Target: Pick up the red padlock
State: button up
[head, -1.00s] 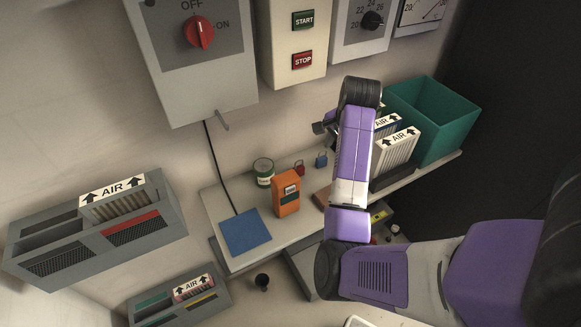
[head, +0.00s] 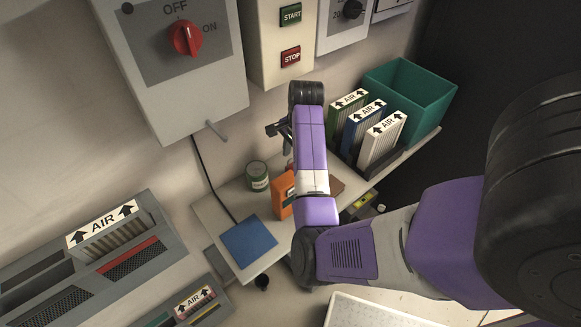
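The red padlock does not show now; my arm covers the part of the shelf where it stood, beside the orange box (head: 283,191). The blue padlock is hidden as well. My gripper (head: 277,130) shows only in part, as a small dark shape at the left of my wrist, above the shelf (head: 215,205). Its fingers are too small and too covered to tell whether they are open or shut, or whether anything is between them.
A green-and-white can (head: 258,175) and a blue pad (head: 248,242) are on the shelf's left part. AIR filters (head: 380,140) and a green bin (head: 412,95) stand on the right. The red-knob switch box (head: 185,60) juts from the wall with a lever (head: 216,130).

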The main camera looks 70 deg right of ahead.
jog(key=shift+w+d+f, duration=0.1)
jog(key=shift+f, duration=0.5)
jog(key=shift+w+d+f, duration=0.1)
jog(key=shift+f, duration=0.5)
grip_shut()
dwell(0.5)
